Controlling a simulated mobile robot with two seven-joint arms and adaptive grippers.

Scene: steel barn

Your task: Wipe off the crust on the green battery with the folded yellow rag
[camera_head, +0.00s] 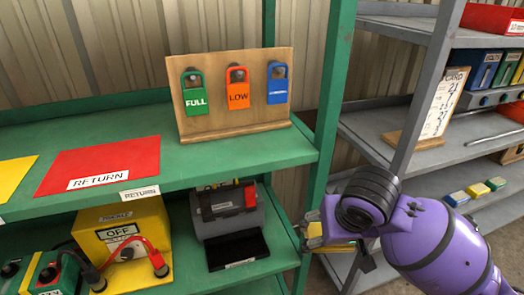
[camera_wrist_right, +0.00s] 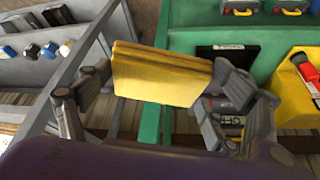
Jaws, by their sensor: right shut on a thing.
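The folded yellow rag (camera_wrist_right: 160,76) is between the two fingers of my right gripper (camera_wrist_right: 166,88) in the right wrist view. In the head view, my right gripper (camera_head: 312,232) is beside the green rack post, and only small yellow parts of the rag show there. A green battery-like box (camera_head: 52,272) with dark and red clamp leads is at the bottom left of the head view, cut off by the frame edge. I cannot make out any crust on it. My right gripper is well to the right of it and apart from it. My left gripper is not in view.
A yellow box marked OFF (camera_head: 122,240) and a grey device (camera_head: 228,210) stand on the lower green shelf. A wooden board (camera_head: 235,120) with three coloured tags stands on the upper shelf (camera_head: 222,166). A grey rack (camera_head: 470,150) is at right.

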